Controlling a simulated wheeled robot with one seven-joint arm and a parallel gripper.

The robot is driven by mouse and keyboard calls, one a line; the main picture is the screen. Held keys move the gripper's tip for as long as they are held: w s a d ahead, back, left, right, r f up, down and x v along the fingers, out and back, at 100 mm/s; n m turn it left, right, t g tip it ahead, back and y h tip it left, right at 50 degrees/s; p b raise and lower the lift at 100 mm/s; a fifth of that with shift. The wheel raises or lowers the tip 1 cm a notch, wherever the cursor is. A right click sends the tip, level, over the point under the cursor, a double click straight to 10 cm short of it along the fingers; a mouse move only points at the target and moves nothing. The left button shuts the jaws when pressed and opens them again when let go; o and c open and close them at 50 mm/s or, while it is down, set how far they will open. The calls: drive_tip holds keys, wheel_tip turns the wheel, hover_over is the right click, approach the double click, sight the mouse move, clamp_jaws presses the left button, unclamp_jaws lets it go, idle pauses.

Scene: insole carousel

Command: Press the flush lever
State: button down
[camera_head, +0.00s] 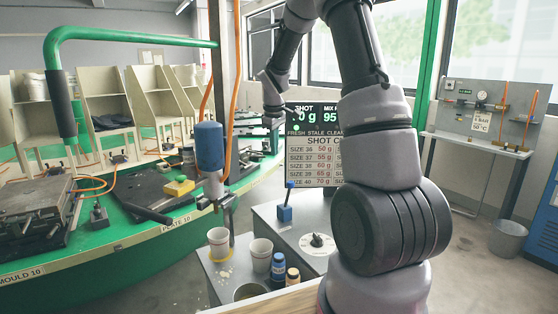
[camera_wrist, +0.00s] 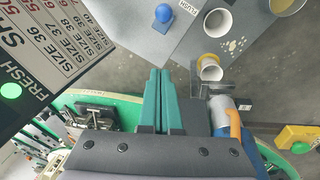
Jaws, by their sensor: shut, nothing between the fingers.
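My gripper (camera_head: 273,120) hangs above and beyond the lever in the head view, small and in front of the screen's left edge. In the wrist view its two green fingers (camera_wrist: 160,72) lie together with nothing between them. The fingertips are clear of the lever.
A blue and grey mixing head (camera_head: 209,147) hangs left of the lever, close beside my fingers in the wrist view. White cups (camera_head: 219,243) and small bottles (camera_head: 278,270) stand on the lower shelf. A green carousel (camera_head: 130,240) fills the left. The screen (camera_head: 313,165) stands behind.

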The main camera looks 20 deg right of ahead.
wheel_tip(320, 180, down, 10)
drive_tip(key=s+d, duration=0.1)
drive_tip(key=d, duration=0.2)
drive_tip(key=shift+s, duration=0.25)
